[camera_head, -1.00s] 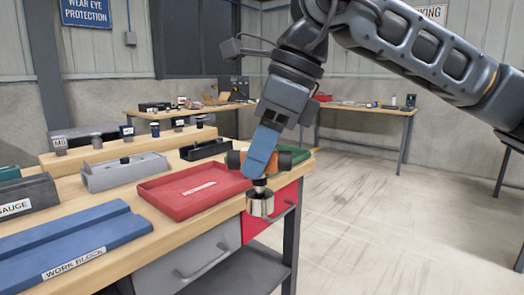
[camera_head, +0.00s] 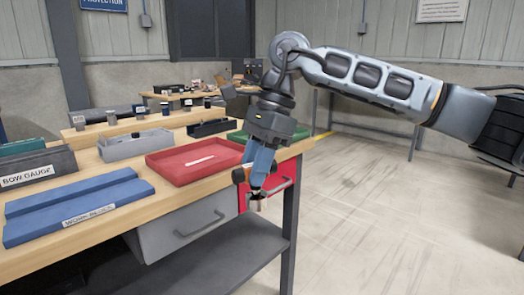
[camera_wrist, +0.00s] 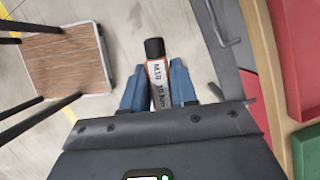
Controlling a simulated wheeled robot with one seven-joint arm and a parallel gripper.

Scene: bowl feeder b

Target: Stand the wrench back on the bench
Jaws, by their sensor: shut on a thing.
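The wrench is T-shaped, with an orange handle with black ends and a silver socket (camera_head: 258,204) pointing down. My gripper (camera_head: 258,178) is shut on its handle. In the wrist view the handle (camera_wrist: 156,72), with a white "M10" label, lies between the blue fingertips (camera_wrist: 159,80). The fingers hide part of the handle in the head view. The wrench hangs roughly upright in front of the bench (camera_head: 175,199), beside the red drawer, with floor behind it in the wrist view. I cannot tell whether it touches anything else.
On the bench are a blue work block (camera_head: 80,205), a bow gauge block (camera_head: 38,170), a grey tray (camera_head: 135,147), a red tray (camera_head: 190,170) and a green tray (camera_head: 240,136). Drawer handles (camera_head: 200,224) stick out in front. Floor at right is clear.

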